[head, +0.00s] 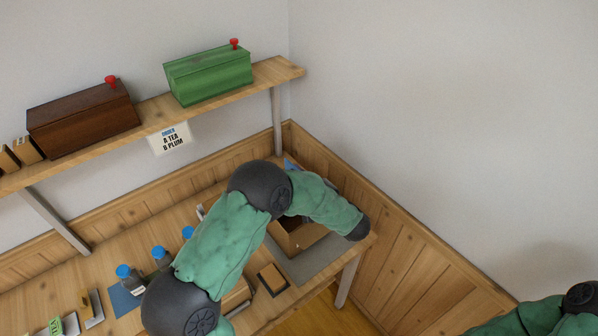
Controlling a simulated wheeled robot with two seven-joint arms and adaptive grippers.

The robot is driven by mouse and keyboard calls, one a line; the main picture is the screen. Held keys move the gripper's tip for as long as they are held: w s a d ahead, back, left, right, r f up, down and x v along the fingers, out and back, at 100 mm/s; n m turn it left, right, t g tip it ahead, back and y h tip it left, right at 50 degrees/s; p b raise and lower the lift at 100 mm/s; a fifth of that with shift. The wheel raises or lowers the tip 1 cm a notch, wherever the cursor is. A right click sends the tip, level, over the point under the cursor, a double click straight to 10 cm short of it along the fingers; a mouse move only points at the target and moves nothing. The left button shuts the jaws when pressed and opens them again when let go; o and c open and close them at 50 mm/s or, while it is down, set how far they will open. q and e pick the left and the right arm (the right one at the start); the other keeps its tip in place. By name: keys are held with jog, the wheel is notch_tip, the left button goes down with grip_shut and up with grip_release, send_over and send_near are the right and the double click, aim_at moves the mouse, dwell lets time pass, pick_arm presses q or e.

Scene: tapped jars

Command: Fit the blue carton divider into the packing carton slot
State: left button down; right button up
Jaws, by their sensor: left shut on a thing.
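The packing carton (290,240) is an open brown box on a grey mat at the right end of the table. My left arm crosses in front and hides much of it. A small blue piece, which looks like the blue carton divider (289,165), shows behind my left arm near the wall corner. My left gripper (329,184) is mostly hidden behind my forearm, and only a grey bit shows. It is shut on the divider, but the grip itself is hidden. I cannot tell how the divider sits relative to the carton slot. My right gripper is out of view.
Several blue-capped bottles (128,278) stand on the table left of my arm. A shelf (152,115) above holds a brown box (84,121) and a green box (209,76). Wood-panelled walls close the back and right.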

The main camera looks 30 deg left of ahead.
pick_arm(q)
jog(key=shift+f, duration=0.4)
jog(key=shift+f, duration=0.2)
dwell(0.6)
jog(key=shift+f+b, duration=0.85)
jog(key=shift+f, duration=0.55)
jog(key=shift+s+f, duration=0.1)
jog(key=shift+f, duration=0.05)
jog(key=shift+r+p, duration=1.05)
jog(key=shift+r, duration=0.4)
